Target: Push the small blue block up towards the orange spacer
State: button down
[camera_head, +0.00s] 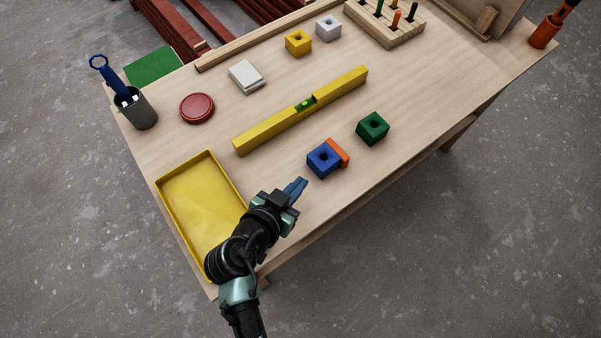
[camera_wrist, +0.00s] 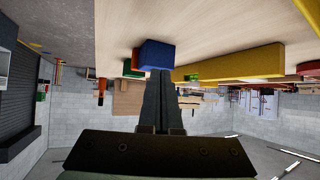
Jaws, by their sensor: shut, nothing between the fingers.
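The small blue block (camera_head: 322,160), with a hole in its top, sits on the bench near its front edge. The thin orange spacer (camera_head: 339,152) stands at its right side, touching or nearly so. My gripper (camera_head: 302,183) is shut and empty, low over the bench at the block's lower left. In the head view a small gap shows between fingertips and block. In the wrist view the block (camera_wrist: 157,54) is straight ahead of my fingertips (camera_wrist: 160,73), which overlap its edge; contact cannot be told. The spacer is mostly hidden there.
A green block (camera_head: 373,128) stands beyond the spacer. A yellow level (camera_head: 270,126) lies behind the blue block. A yellow tray (camera_head: 202,198) is left of my gripper. The bench's front edge is close on the right. Bare wood lies between level and blocks.

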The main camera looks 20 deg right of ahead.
jog(key=p, duration=0.2)
send_near(326, 148)
jog(key=w+d, duration=0.1)
jog(key=w+d+f, duration=0.1)
jog(key=w+d, duration=0.1)
jog(key=shift+w+d+f, duration=0.3)
jog(key=shift+w+f, duration=0.05)
jog(key=shift+f, duration=0.05)
jog(key=shift+w+d+f, duration=0.2)
jog(key=shift+d+f, duration=0.05)
jog(key=shift+f, duration=0.45)
jog(key=shift+f+b, duration=0.2)
jog(key=shift+b, duration=0.35)
jog(key=shift+a, duration=0.1)
jog(key=shift+s+f, duration=0.1)
